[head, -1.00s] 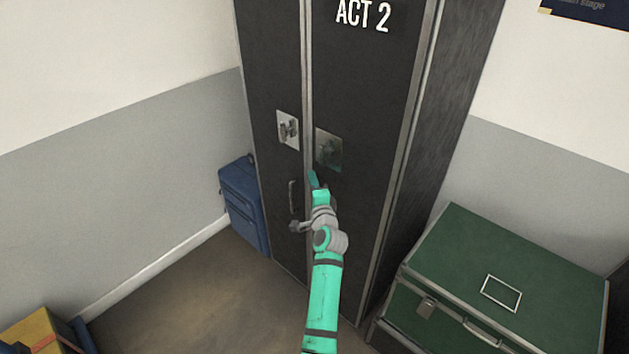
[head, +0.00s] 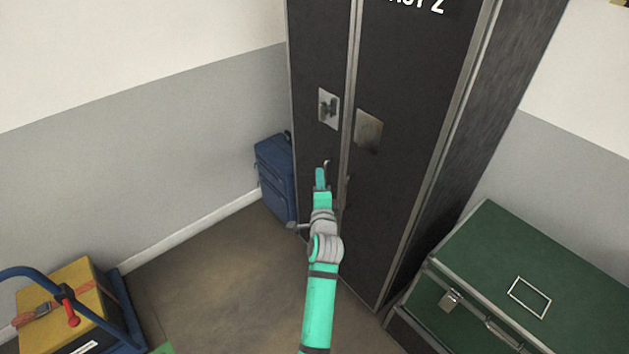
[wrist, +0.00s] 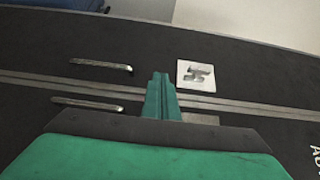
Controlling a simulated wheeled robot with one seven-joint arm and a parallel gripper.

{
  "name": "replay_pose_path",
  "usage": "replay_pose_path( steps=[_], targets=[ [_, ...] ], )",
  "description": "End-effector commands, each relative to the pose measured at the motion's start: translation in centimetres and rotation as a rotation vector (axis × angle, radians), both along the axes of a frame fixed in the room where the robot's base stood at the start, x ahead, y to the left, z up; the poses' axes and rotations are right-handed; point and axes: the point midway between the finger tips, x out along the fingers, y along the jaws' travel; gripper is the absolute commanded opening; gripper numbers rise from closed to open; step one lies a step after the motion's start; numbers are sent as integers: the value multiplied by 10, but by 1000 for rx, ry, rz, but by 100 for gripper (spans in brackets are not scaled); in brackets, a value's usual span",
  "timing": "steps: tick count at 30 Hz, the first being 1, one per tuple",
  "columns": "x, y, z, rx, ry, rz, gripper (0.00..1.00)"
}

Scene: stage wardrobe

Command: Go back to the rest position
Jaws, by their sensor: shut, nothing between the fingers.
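My gripper (head: 320,178) is at the end of my teal arm, in front of the tall black wardrobe trunk (head: 410,150). In the wrist view the gripper's two teal fingers (wrist: 160,95) are together, with nothing between them. The trunk stands upright with both doors apparently closed. Its latch plate (head: 328,108) is on the left door, above my gripper in the head view. A second plate (head: 368,130) is on the right door. The wrist view shows two bar handles, one on each side of the seam, and the latch plate (wrist: 196,76). My arm hides part of the trunk's lower front.
A blue suitcase (head: 275,175) stands left of the trunk by the wall. A green trunk (head: 480,255) stands at the right. A yellow case (head: 62,285) on a blue-framed cart (head: 125,310) is at the lower left. The floor (head: 220,275) between is clear.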

Motion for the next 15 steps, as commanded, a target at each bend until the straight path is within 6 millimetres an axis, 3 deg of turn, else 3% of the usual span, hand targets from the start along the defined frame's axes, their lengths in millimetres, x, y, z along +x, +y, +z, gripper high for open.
replay_pose_path(
  steps=[11,15],
  targets=[
    [-13,13,-1,-3,0,-1,0],
    [-27,7,-17,-52,9,-8,0]
  ],
)
